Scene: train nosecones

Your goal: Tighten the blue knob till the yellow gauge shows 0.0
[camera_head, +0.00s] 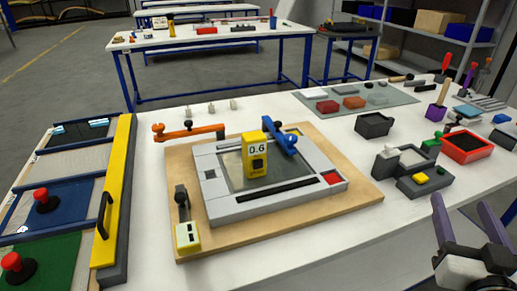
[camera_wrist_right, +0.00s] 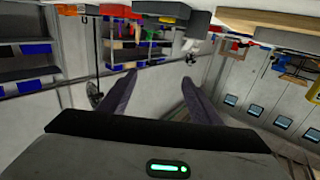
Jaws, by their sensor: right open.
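The yellow gauge (camera_head: 255,167) stands on a grey frame fixture (camera_head: 237,212) at the table's middle, and its display reads 0.6. A blue clamp-like part (camera_head: 281,144) sits just right of the gauge; I take it for the blue knob, but its exact shape is too small to tell. My right gripper (camera_head: 474,222) is at the bottom right corner, well apart from the gauge and the blue part. It is open and empty, with purple fingers that also show in the right wrist view (camera_wrist_right: 157,92). My left gripper is not in view.
The fixture lies on a wooden board (camera_head: 345,203). An orange lever (camera_head: 190,132) and a black-and-yellow latch (camera_head: 185,220) flank it. A panel with red knobs (camera_head: 47,200) is at left. Grey blocks (camera_head: 425,182) and a red bin (camera_head: 466,147) stand at right.

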